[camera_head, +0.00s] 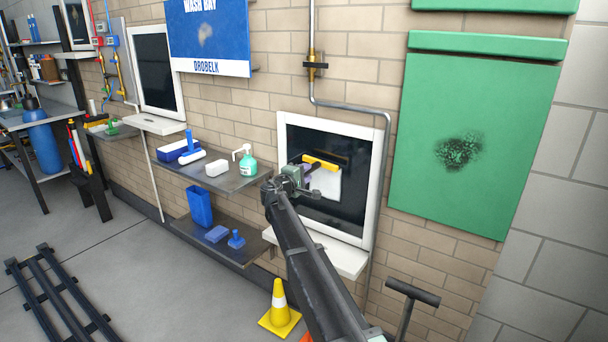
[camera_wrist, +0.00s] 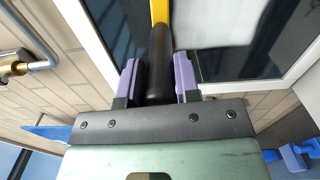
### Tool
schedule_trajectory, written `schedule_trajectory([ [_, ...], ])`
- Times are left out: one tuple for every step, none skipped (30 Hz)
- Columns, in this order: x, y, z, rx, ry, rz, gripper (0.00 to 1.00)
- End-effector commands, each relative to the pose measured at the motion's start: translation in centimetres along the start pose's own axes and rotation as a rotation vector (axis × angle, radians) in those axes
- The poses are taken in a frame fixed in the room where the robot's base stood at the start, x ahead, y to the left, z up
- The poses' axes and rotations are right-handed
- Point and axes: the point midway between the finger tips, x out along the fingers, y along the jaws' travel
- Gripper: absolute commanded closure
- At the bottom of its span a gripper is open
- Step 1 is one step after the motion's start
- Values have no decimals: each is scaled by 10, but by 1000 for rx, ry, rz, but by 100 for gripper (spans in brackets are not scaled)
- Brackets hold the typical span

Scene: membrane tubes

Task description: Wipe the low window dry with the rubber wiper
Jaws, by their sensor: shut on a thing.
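The low window (camera_head: 348,215) has a dark pane in a white frame, with a white sill (camera_head: 345,262) below. A whitish patch (camera_head: 327,190) covers part of the pane under the wiper. The rubber wiper (camera_head: 321,161) has a yellow head and a dark handle. Its head is at the upper middle of the pane; I cannot tell whether it touches the glass. My gripper (camera_head: 308,180) is shut on the handle. In the wrist view, the purple fingertips of my gripper (camera_wrist: 157,82) hold the dark wiper handle (camera_wrist: 160,50), and the whitish patch (camera_wrist: 218,20) lies right of it.
A grey shelf (camera_head: 235,182) left of the window holds a teal bottle (camera_head: 247,162), a white block (camera_head: 217,168) and blue items. A lower shelf (camera_head: 238,255) holds blue things. A grey pipe (camera_head: 345,108) runs above the window. A yellow cone (camera_head: 279,317) stands below.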

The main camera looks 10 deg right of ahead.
Motion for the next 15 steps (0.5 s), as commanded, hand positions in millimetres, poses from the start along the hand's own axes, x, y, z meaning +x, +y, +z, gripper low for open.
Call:
schedule_trajectory([
  [0, 0, 0, 0, 0, 0, 100],
  [0, 0, 0, 0, 0, 0, 100],
  [0, 0, 0, 0, 0, 0, 100],
  [0, 0, 0, 0, 0, 0, 100],
  [0, 0, 0, 0, 0, 0, 100],
  [0, 0, 0, 0, 0, 0, 100],
  [1, 0, 0, 0, 0, 0, 100],
  [1, 0, 0, 0, 0, 0, 100],
  [2, 0, 0, 0, 0, 0, 100],
  [2, 0, 0, 0, 0, 0, 100],
  [3, 0, 0, 0, 0, 0, 100],
  [4, 0, 0, 0, 0, 0, 100],
  [4, 0, 0, 0, 0, 0, 100],
  [5, 0, 0, 0, 0, 0, 100],
  [6, 0, 0, 0, 0, 0, 100],
])
